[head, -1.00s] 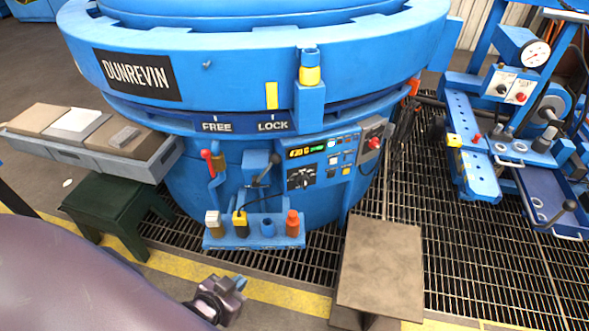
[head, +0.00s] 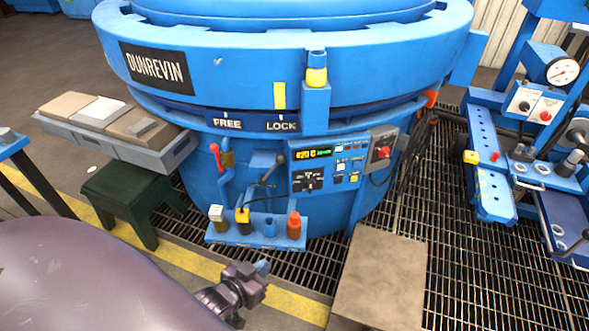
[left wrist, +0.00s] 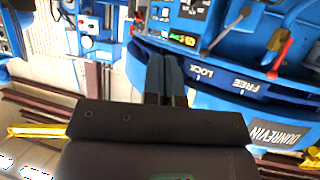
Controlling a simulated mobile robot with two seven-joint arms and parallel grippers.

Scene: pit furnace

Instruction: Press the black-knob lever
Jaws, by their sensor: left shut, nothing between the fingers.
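A lever with a black knob (head: 280,158) juts from a blue bracket on the furnace front, below the FREE/LOCK band. Its black knob also shows at the top of the left wrist view (left wrist: 246,11). My left gripper (head: 263,267) is low in front of the furnace, below and apart from the lever. In the left wrist view its two fingers (left wrist: 165,78) are shut together with nothing between them. A red-handled lever (head: 215,149) stands left of the black-knob one. My right gripper is not in view.
A small blue shelf (head: 230,239) with several bottle-like items sits below the lever. A control panel (head: 328,160) is on its right. A brown platform (head: 380,275) and a dark green stool (head: 135,195) flank the furnace. Another black-knobbed handle (head: 586,235) is at far right.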

